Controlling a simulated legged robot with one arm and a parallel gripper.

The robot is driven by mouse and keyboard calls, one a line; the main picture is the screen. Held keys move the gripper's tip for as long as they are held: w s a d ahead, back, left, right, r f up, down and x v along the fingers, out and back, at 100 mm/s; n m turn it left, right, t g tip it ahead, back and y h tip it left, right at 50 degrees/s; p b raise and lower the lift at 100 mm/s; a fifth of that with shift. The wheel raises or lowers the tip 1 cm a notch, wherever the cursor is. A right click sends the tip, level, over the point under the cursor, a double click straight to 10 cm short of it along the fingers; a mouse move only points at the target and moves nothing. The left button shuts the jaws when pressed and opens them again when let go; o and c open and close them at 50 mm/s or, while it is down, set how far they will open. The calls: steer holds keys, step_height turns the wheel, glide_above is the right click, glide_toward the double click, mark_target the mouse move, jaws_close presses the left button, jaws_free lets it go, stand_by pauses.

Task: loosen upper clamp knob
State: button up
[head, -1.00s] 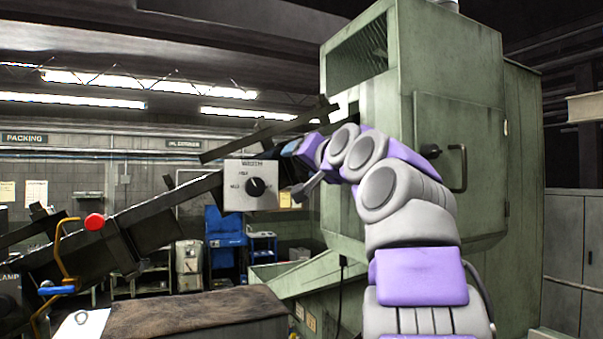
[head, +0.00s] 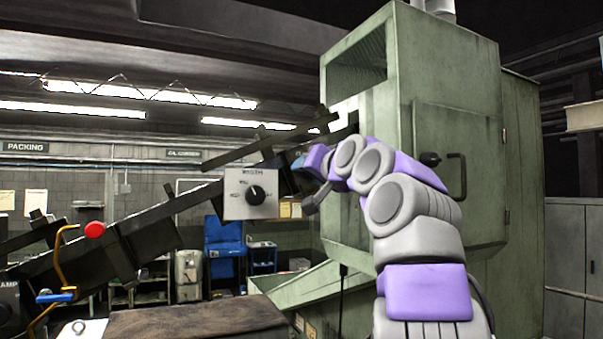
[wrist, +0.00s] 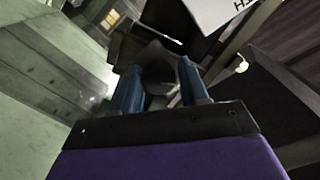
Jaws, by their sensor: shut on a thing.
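My gripper (wrist: 160,92) has its two blue fingers on either side of a dark, flared knob-like piece (wrist: 158,66), which I take to be the upper clamp knob. The fingers are shut on it. In the head view the gripper (head: 298,164) is at the upper part of the dark sloping rail (head: 170,208), just right of the white dial plate. The knob itself is hidden or too dark to make out there.
A white plate with a black dial (head: 255,194) hangs close beside my gripper. The green machine housing (head: 455,100) stands behind and right of my arm. A red ball knob (head: 95,230) and an orange crank (head: 62,265) sit lower left on the rail.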

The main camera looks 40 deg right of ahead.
steer(key=shift+d+r, duration=0.1)
steer(key=shift+d, duration=0.25)
steer(key=c, duration=0.3)
steer(key=shift+a, duration=0.2)
jaws_close()
